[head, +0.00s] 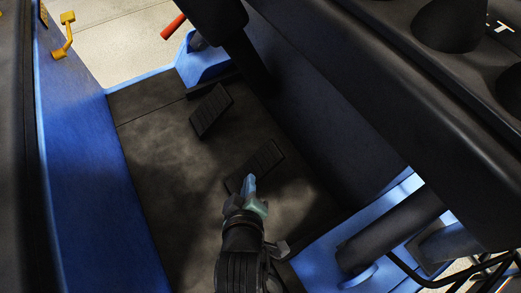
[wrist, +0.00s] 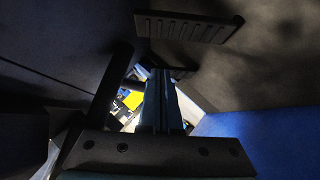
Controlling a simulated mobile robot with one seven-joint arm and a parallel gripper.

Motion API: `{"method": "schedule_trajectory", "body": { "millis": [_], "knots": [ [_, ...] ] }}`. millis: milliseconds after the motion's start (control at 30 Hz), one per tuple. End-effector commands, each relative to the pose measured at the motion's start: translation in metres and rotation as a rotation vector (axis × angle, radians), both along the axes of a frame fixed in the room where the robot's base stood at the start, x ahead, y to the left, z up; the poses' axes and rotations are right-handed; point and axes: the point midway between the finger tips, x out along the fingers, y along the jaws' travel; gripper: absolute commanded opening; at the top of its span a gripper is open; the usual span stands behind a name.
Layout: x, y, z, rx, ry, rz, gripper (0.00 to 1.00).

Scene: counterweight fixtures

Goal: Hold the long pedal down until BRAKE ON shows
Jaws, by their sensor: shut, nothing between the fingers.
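Two dark ribbed pedals stand over the floor of the blue-walled footwell. The nearer pedal (head: 262,158) looks slightly longer than the farther pedal (head: 210,108); I cannot tell for sure which is the long one. My gripper (head: 249,184) is shut and empty, its tips at the lower left end of the nearer pedal in the head view. Contact cannot be told. In the wrist view a ribbed pedal (wrist: 190,28) lies above the shut fingers (wrist: 158,78), and another dark plate shows just behind their tips. No BRAKE ON sign is visible.
A blue side wall (head: 90,180) bounds the footwell on the left and a dark panel (head: 320,120) on the right. Dark floor (head: 165,170) left of the pedals is clear.

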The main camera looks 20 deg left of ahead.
Motion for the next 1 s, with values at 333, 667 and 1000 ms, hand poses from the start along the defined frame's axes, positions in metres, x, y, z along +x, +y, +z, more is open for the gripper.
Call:
{"method": "schedule_trajectory", "body": {
  "millis": [333, 667, 1000],
  "knots": [
    [-0.001, 0.000, -0.003, -0.004, 0.005, 0.003, 0.00],
    [0.032, 0.008, -0.026, -0.003, 0.002, 0.002, 0.00],
    [0.084, 0.017, -0.066, -0.003, 0.004, 0.001, 0.00]
  ]
}}
